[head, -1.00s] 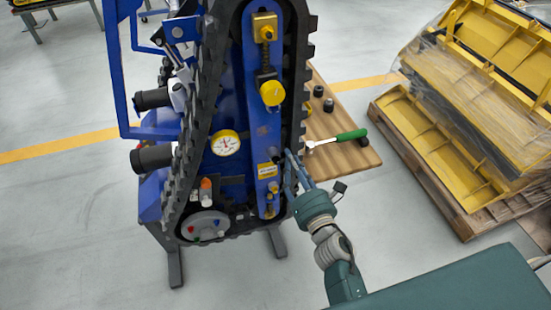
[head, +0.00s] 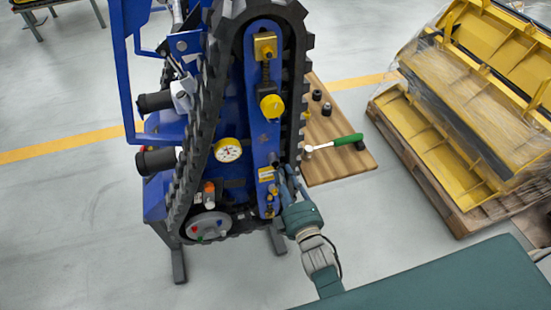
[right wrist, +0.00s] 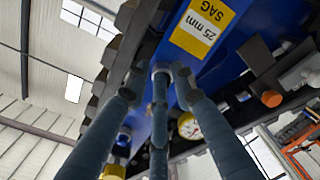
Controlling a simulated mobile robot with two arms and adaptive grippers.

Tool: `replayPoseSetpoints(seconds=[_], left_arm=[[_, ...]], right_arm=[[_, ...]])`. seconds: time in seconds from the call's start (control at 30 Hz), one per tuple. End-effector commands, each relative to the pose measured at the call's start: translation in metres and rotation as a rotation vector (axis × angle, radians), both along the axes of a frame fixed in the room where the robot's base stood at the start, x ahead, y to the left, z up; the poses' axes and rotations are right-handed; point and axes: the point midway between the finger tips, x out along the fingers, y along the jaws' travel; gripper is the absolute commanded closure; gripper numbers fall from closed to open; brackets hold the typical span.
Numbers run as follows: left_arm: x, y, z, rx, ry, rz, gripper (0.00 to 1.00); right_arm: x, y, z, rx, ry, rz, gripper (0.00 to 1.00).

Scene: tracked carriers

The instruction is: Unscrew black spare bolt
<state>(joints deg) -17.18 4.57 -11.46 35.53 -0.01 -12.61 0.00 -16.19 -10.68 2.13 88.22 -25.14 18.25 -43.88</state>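A small dark bolt-like piece (head: 273,159) sits on the lower part of the blue track arm (head: 262,130); I cannot tell for sure that it is the black spare bolt. My right gripper (head: 284,174) is at the lower right edge of this arm, just below and right of the dark piece. In the right wrist view, the fingers of my right gripper (right wrist: 158,72) point at the blue surface under a yellow "25 mm SAG" label (right wrist: 202,27). No object shows clearly between them, and their spread is unclear. My left gripper is out of view.
A black track (head: 300,50) surrounds the blue arm. A wooden board (head: 335,170) behind holds a green-handled ratchet (head: 345,141) and black socket-like pieces (head: 326,109). A pallet (head: 440,195) with wrapped yellow parts stands right. Open floor lies left.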

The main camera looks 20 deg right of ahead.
Motion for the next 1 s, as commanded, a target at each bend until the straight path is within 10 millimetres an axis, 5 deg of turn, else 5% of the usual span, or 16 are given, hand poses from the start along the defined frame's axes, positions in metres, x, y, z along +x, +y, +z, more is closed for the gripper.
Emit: replayPoseSetpoints(seconds=[0.03,0.2,0.53,1.0], left_arm=[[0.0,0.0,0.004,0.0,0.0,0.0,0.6],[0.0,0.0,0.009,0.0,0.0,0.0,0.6],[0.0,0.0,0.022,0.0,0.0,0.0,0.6],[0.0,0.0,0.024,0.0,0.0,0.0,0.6]], right_arm=[[0.006,0.013,0.01,0.11,-0.008,-0.013,0.73],[0.008,0.011,0.012,0.269,-0.006,-0.015,0.73],[0.007,0.011,0.009,0.965,0.027,-0.017,0.73],[0.006,0.009,0.008,1.016,0.03,-0.019,0.73]])
